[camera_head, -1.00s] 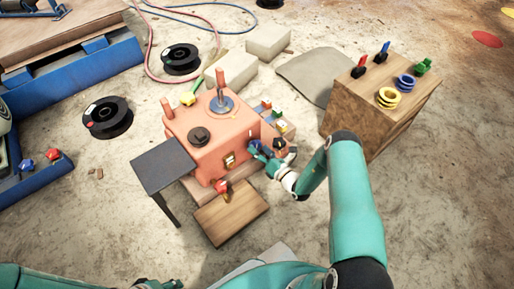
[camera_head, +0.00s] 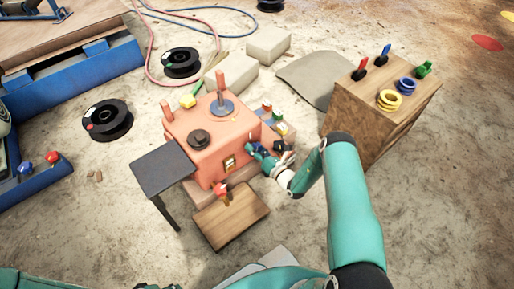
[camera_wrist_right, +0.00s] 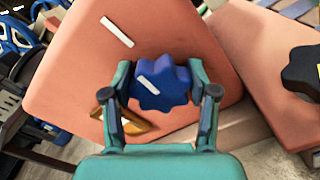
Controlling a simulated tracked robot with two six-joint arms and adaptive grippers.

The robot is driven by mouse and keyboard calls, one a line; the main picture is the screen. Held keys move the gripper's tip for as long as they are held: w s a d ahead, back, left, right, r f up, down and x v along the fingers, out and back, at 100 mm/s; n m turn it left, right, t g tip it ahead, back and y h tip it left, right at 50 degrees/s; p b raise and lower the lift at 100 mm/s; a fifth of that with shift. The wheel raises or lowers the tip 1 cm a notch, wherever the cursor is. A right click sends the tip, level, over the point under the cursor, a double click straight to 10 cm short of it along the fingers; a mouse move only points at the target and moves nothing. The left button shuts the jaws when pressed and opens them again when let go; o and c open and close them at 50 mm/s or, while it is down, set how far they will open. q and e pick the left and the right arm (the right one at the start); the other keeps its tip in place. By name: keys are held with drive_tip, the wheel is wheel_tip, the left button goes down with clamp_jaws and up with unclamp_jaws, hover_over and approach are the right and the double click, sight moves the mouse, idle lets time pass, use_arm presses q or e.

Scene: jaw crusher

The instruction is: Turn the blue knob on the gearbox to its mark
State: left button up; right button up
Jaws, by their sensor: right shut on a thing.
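The salmon-coloured gearbox (camera_head: 208,148) stands left of my right arm. My right gripper (camera_head: 258,153) is at its right-hand side and largely covers the blue knob in the head view. In the right wrist view the blue lobed knob (camera_wrist_right: 163,83) sits between the two fingers of my right gripper (camera_wrist_right: 162,90), which is shut on it. The knob has a white line on its face, slanting down to the right. A white mark (camera_wrist_right: 117,32) is on the gearbox face, up and left of the knob, with a similar slant. My left gripper is not visible.
A black lobed knob (camera_wrist_right: 302,70) is to the right in the wrist view. A yellow-brown fitting (camera_wrist_right: 122,122) is close below the left finger. A wooden block with rings and levers (camera_head: 365,115) stands right of my arm. A dark side table (camera_head: 163,170) stands left of the gearbox.

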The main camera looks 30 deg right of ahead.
drive_tip(key=shift+n, duration=0.3)
drive_tip(key=o, duration=1.2)
drive_tip(key=shift+c, duration=0.2)
drive_tip(key=s, duration=1.2)
drive_tip(key=shift+d, duration=0.45)
